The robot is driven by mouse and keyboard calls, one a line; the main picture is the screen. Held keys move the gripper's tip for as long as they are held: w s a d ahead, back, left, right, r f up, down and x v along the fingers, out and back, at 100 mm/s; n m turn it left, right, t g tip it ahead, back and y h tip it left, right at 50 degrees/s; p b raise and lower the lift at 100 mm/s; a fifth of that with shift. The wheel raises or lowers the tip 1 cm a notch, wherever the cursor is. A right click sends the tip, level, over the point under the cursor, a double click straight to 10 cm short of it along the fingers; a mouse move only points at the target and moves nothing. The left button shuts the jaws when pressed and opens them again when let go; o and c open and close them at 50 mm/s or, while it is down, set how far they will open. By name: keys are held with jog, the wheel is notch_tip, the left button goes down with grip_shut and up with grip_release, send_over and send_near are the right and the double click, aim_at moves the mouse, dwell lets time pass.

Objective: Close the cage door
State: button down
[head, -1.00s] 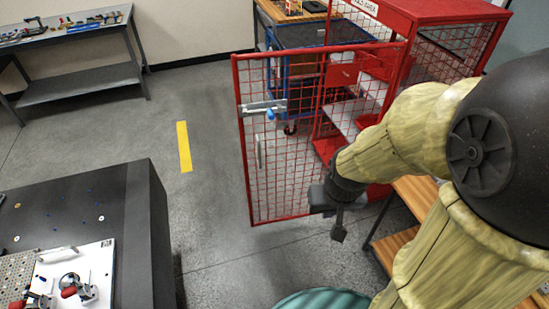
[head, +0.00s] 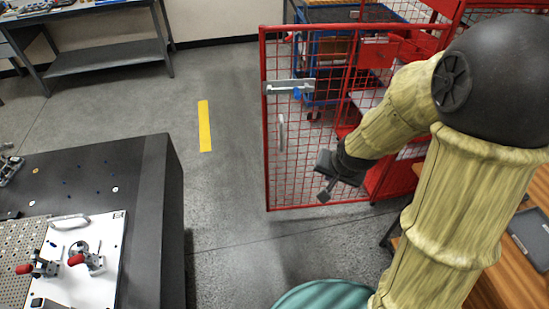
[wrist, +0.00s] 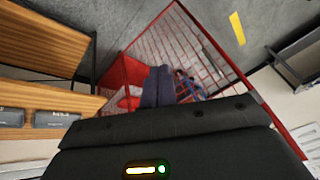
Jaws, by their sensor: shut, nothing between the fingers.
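The cage door (head: 267,160) is a red frame with wire mesh and stands swung open in the head view. My gripper (head: 325,194) is shut and empty, in front of the door's lower part; contact cannot be told. In the wrist view its dark fingers (wrist: 158,86) overlap the door (wrist: 238,72) and the red cage interior (wrist: 122,75).
A dark table (head: 150,190) with clamps on a white plate stands at the left. A wooden-topped bench (head: 480,270) is at the right, close to my arm. A blue cart (head: 325,60) shows behind the door. Grey floor with a yellow strip (head: 205,126) is clear left of the door.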

aim_at(274, 146)
jog(key=w+a+f+m+t+y+b, duration=0.3)
jog(key=w+a+f+m+b, duration=0.5)
jog(key=f, duration=0.4)
jog(key=w+a+f+m+t+y+b, duration=0.25)
jog(key=w+a+f+m+b, duration=0.4)
jog(key=w+f, duration=0.4)
jog(key=w+f+m+t+h+b, duration=0.3)
jog(key=w+f+m+t+b, duration=0.3)
jog(key=f+m+b, duration=0.4)
jog(key=f+m+t, duration=0.1)
jog(key=m, duration=0.5)
jog(key=shift+w, duration=0.2)
jog(key=shift+d, duration=0.1)
jog(key=w, duration=0.4)
jog(key=w+a+b, duration=0.1)
jog(key=w, duration=0.4)
jog(key=w+a+b, duration=0.1)
jog(key=w, duration=0.3)
jog(key=shift+w+a, duration=0.25)
jog(key=shift+w, duration=0.1)
jog(key=shift+w+h, duration=0.15)
jog(key=shift+h, duration=0.1)
